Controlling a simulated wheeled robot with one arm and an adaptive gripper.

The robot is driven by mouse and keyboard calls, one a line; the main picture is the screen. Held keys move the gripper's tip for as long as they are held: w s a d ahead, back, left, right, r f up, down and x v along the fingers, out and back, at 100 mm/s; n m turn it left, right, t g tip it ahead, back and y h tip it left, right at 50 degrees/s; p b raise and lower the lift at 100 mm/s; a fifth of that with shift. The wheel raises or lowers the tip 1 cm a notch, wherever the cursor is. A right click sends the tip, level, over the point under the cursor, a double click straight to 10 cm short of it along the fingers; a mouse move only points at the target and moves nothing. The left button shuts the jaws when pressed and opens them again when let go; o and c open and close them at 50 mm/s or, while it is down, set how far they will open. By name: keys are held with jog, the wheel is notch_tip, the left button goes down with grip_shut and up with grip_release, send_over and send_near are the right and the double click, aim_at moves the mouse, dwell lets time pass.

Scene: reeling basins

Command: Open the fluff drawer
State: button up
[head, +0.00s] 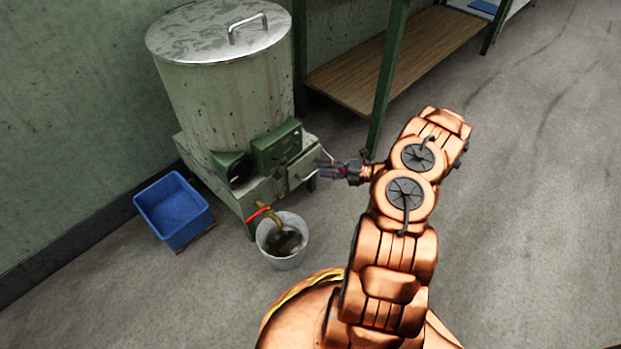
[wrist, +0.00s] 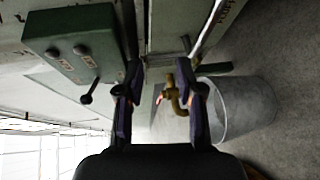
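The grey drawer front (head: 299,168) is in the base under the tall drum, on the side facing my gripper. A pale bar handle (head: 307,177) shows there, partly hidden by my fingers. It seems flush with the base, but my gripper hides part of it. My gripper (head: 322,171) is at the drawer front, close to the handle. In the wrist view my gripper (wrist: 158,92) has its two dark fingers apart with a clear gap. A pale bar (wrist: 207,30) runs by the right finger; I cannot tell whether they touch.
Green control boxes (head: 277,146) sit above the drawer. A brass tap (head: 268,211) with a red handle hangs over a grey bucket (head: 283,257). A blue crate (head: 172,207) stands left. A green-framed shelf (head: 360,80) stands behind. The floor at right is clear.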

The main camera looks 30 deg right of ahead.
aim_at(313, 173)
notch_tip(313, 173, down, 5)
jog(key=d+m+h+b, duration=0.1)
jog(key=d+m, duration=0.1)
jog(key=d, duration=0.1)
jog(key=shift+t, duration=0.4)
jog(key=shift+a+b+x, duration=0.25)
jog(key=shift+b+x, duration=1.2)
jog(key=shift+x, duration=2.2)
jog(key=shift+s, duration=0.2)
grip_shut()
